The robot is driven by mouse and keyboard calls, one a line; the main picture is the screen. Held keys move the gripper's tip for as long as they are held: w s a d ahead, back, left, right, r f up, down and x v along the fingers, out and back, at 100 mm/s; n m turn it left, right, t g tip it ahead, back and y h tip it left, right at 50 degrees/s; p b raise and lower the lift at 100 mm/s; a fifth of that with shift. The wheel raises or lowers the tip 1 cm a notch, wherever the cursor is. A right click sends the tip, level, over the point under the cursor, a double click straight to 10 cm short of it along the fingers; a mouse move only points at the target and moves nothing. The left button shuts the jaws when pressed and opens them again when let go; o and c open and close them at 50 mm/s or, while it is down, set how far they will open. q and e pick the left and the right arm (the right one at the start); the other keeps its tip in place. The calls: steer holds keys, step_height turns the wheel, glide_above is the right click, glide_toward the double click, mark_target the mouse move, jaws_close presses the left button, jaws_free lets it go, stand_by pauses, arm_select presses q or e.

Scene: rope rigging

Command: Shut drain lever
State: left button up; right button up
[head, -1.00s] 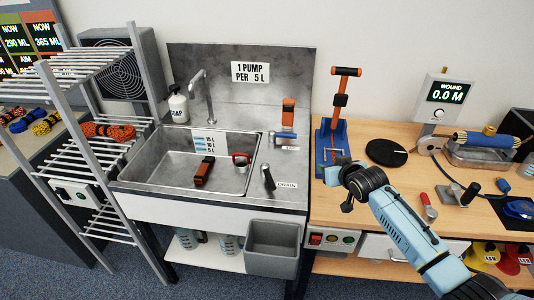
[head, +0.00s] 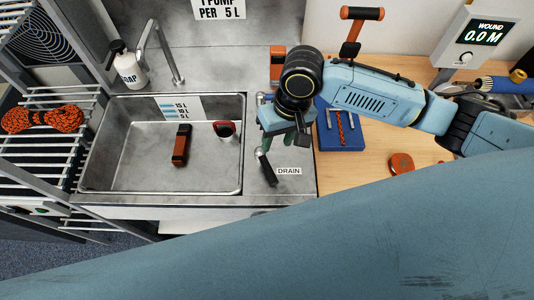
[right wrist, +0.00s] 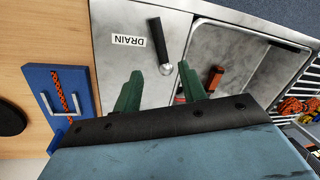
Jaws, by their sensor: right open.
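The drain lever (head: 267,170) is a black handle at the right front corner of the steel sink counter, beside a DRAIN label (head: 289,171). My right gripper (head: 281,150) is above and just behind it, with its green fingers pointing down. In the right wrist view the gripper (right wrist: 161,76) is open and empty. The lever (right wrist: 159,42) shows there ahead of the fingertips, its silver end roughly between them in the picture. Contact cannot be told. The gripper and wrist hide the counter behind the lever. My left gripper is not seen.
A blue stand (head: 341,137) is on the wooden bench to the right. A soap bottle (head: 128,68) and faucet (head: 161,50) stand behind the basin.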

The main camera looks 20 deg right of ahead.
mark_target(268, 166)
steer(key=f, duration=0.3)
steer(key=a+f, duration=0.1)
steer(key=f, duration=0.3)
steer(key=a+f, duration=0.1)
steer(key=f, duration=0.2)
steer(key=shift+f+b, duration=0.35)
jaws_close()
